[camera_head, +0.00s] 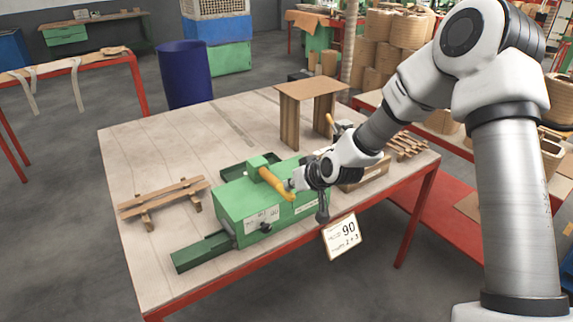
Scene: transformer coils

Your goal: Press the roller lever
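A green roller machine (240,208) stands on the wooden-topped table (130,165), near its front edge. Its yellow lever (272,181) slopes down to the right across the top of the green body. My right gripper (298,184) reaches in from the right and sits at the lower right end of the lever. The fingertips are small and partly hidden by my wrist, so I cannot tell whether they are open, shut or touching the lever. My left gripper is not in view.
A wooden slatted piece (165,195) lies left of the machine. A small wooden stand (307,105) is behind it. A white sign marked 90 (342,236) hangs at the table's front edge. A blue bin (186,75) stands behind. The table's left and back areas are mostly clear.

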